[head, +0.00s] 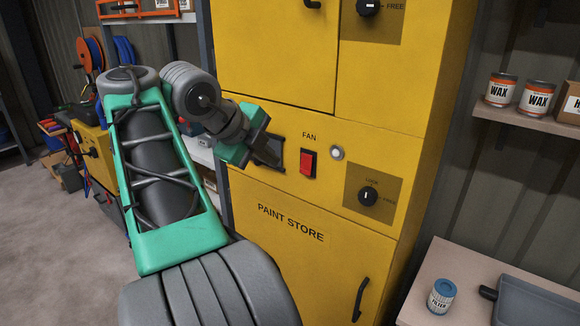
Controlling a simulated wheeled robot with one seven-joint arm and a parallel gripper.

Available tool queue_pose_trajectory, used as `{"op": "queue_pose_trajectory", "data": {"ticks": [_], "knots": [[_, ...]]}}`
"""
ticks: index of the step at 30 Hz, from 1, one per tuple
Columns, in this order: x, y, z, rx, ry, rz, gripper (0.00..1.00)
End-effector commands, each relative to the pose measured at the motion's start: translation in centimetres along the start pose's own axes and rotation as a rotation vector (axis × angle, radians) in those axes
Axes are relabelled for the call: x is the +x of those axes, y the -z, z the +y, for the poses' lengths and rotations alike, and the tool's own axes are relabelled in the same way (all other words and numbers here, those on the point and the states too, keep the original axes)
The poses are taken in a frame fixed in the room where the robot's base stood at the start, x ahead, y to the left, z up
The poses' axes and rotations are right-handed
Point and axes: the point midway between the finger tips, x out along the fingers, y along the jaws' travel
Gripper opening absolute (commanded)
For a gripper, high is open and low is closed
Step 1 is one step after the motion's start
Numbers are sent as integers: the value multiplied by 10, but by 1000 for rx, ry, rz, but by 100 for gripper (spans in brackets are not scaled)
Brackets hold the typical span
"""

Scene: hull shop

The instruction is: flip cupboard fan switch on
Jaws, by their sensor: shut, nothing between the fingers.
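A yellow cupboard (357,240) marked PAINT STORE stands in front of me. On its middle panel, under the word FAN, is a red rocker switch (308,163) in a black surround. A small round pale lamp (337,153) sits just right of the switch. My gripper (279,166) is shut and empty, a little left of the switch, close to the panel. A gap shows in the picture between the fingertips and the switch. Which way the rocker is tipped is too small to tell.
A black knob (368,196) is on the panel at lower right, and another knob (368,6) is above. A black door handle (361,299) is below. At right are a shelf with wax tins (501,90) and a bench with a filter can (441,296).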

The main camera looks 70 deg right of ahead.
Motion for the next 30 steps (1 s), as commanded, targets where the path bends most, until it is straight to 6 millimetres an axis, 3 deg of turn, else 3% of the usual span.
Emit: {"op": "queue_pose_trajectory", "data": {"ticks": [4,8,21,25,30], "knots": [[1,0,-1,0,1,0,0],[13,1,0,0,2,2,0],[104,2,-3,2,0,3,0],[119,1,-20,1,1,2,0],[129,0,-27,0,1,0,0]]}}
